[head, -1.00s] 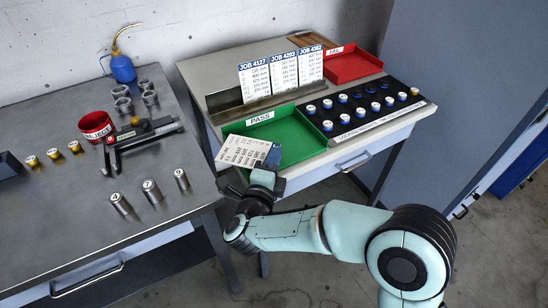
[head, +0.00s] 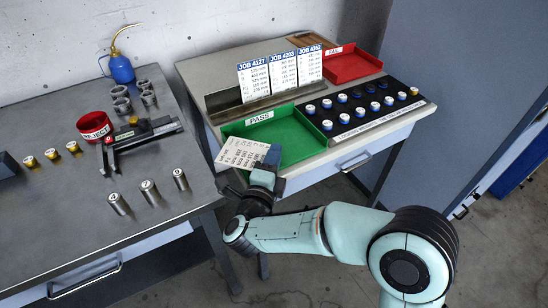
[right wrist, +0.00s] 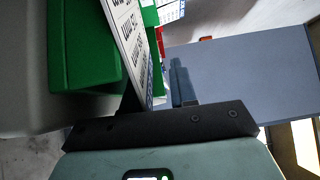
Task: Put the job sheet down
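A white job sheet (head: 241,153) with printed lines and a blue end is held by my right gripper (head: 266,168), over the front left corner of the green PASS tray (head: 312,132). The sheet also shows edge-on in the right wrist view (right wrist: 128,38), beside the green tray wall (right wrist: 85,60). The gripper is shut on the sheet's blue end. Three more job sheets, 4127 (head: 254,79), 4203 (head: 283,72) and 4362 (head: 309,65), stand upright in a rack (head: 226,101) behind the tray. My left gripper is not in view.
A red FAIL tray (head: 362,66) and a black board with several capped pieces (head: 405,83) lie to the right. The left bench (head: 80,222) holds a red REJECT bin (head: 94,126), a black fixture, metal cylinders and an oil can (head: 121,68).

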